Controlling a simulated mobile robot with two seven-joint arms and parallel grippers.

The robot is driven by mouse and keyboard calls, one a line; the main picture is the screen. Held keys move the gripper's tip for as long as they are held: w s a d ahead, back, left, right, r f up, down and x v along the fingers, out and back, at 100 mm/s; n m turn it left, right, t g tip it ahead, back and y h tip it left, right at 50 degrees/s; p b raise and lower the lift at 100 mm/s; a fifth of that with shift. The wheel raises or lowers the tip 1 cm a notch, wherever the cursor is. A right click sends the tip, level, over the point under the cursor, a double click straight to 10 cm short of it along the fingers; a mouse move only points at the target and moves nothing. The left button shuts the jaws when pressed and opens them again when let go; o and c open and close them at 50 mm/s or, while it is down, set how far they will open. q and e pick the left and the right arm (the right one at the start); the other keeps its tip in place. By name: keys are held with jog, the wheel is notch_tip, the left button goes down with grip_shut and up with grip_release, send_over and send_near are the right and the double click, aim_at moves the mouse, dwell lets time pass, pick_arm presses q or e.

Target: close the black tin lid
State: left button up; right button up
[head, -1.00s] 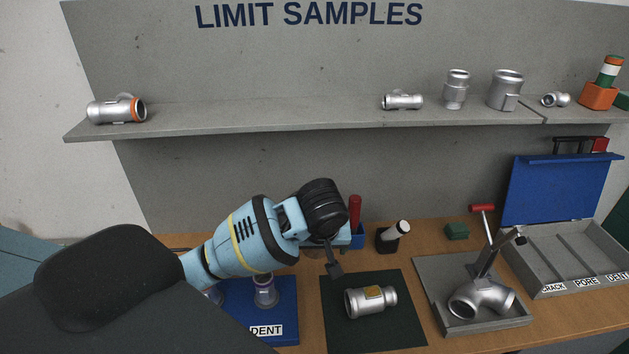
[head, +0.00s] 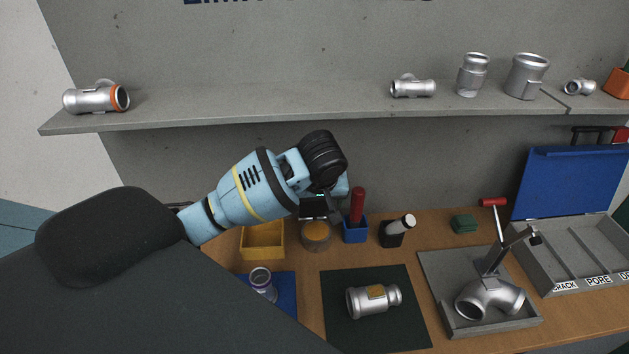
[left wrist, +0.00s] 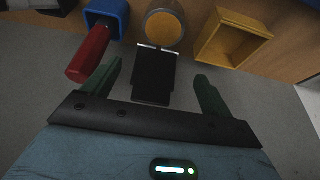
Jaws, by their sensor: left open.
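The tin (head: 317,237) is a round grey pot with orange-brown contents, standing on the wooden bench. It also shows at the top of the left wrist view (left wrist: 164,28). Its black lid (left wrist: 153,78) is open and sticks up from the tin's rim; in the head view it is hard to separate from the gripper. My left gripper (left wrist: 158,72) is open, with one green finger on each side of the lid in the wrist view; I cannot tell whether either touches it. In the head view my left gripper (head: 328,208) is just above and behind the tin. My right gripper is not in view.
A blue holder (head: 355,233) with a red handle (head: 357,205) stands right of the tin, a yellow bin (head: 263,243) left. A casting (head: 374,299) lies on the dark mat (head: 345,335) in front. A clamp fixture (head: 494,262) and an open case (head: 570,250) are right.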

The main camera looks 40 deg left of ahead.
pick_arm(q)
jog(key=w+a, duration=0.2)
jog(key=w, duration=0.1)
jog(key=w+a, duration=0.3)
jog(key=shift+w+a+f, duration=0.15)
jog(key=shift+a+f, duration=0.1)
jog(key=shift+f, duration=0.35)
jog(key=shift+c, duration=0.2)
